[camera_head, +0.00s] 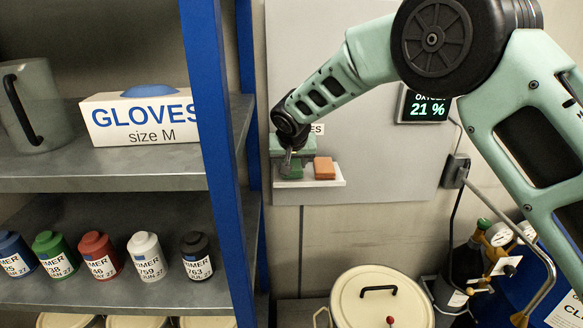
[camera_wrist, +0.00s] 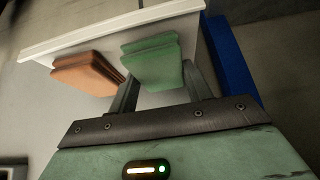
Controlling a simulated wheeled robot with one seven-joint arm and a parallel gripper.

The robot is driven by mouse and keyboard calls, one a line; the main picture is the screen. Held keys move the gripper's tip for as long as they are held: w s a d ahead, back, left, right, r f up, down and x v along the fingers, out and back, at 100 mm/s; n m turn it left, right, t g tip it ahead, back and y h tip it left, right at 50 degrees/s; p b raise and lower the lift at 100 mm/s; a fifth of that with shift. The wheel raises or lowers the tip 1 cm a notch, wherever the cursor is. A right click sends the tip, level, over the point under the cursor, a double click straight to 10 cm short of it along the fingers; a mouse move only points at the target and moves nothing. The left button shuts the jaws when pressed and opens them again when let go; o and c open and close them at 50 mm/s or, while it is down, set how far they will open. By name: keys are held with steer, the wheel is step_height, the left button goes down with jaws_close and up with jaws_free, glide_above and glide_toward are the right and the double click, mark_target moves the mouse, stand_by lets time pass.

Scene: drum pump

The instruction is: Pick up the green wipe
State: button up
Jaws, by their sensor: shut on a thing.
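The green wipe (camera_head: 291,170) is a small folded stack on a white wall shelf (camera_head: 320,183), partly hidden by my gripper in the head view. My gripper (camera_head: 288,158) reaches down to it from above. In the wrist view the green wipe (camera_wrist: 152,62) lies between the two fingers of my gripper (camera_wrist: 158,84), which is shut on it. The wipe is at the shelf, and I cannot tell whether it still touches the shelf surface. An orange wipe (camera_head: 324,168) lies on the shelf just to the right, and it also shows in the wrist view (camera_wrist: 88,74).
A blue-post rack (camera_head: 212,90) stands left, close to the wall shelf, holding a GLOVES box (camera_head: 140,118), a grey jug (camera_head: 40,110) and several labelled bottles. An oxygen display (camera_head: 428,106) reads 21 %. A cream drum (camera_head: 385,305) stands below.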

steer(key=r+b, duration=0.1)
steer(key=r, duration=0.1)
steer(key=r+b, duration=0.1)
steer(key=r, duration=0.1)
steer(key=r+b, duration=0.1)
steer(key=r, duration=0.1)
steer(key=shift+s+a, duration=0.1)
steer(key=shift+s, duration=0.25)
steer(key=s+b, duration=0.9)
steer(key=s, duration=1)
